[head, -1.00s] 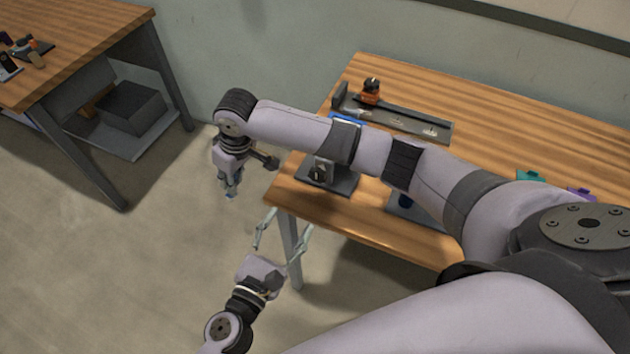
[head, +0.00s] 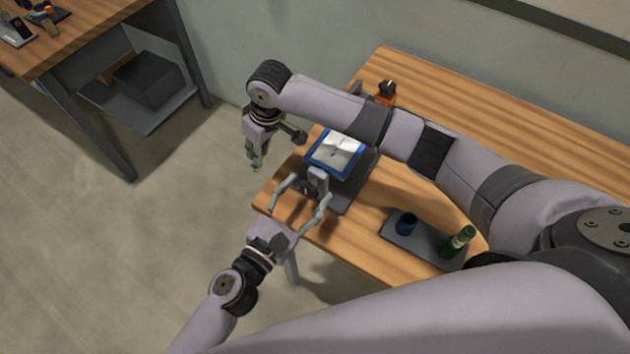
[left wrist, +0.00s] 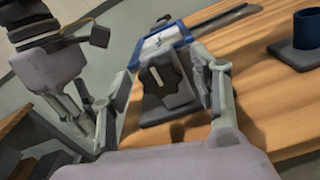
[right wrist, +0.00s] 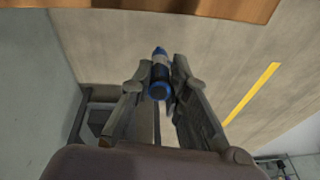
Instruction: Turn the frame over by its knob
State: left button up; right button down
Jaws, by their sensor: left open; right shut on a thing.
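The frame (head: 345,150) has a blue border and a pale sheet inside. It sits on a dark stand (head: 347,203) at the table's left end. Its dark knob (left wrist: 158,80), with a light pointer mark, faces my left gripper (head: 307,188). That gripper is open, with its fingers apart on either side of the knob; contact cannot be told. My right gripper (head: 256,162) hangs beyond the table's left edge, shut on a blue-and-grey cylindrical thing (right wrist: 160,75). This thing is hardly visible in the head view.
An orange-and-black object (head: 386,93) stands behind my right arm. Another table (head: 90,35) is at the far left, with open floor between.

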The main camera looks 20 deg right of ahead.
pick_arm(q)
jog(key=shift+a, duration=0.1)
jog(key=shift+c, duration=0.5)
jog(key=c, duration=1)
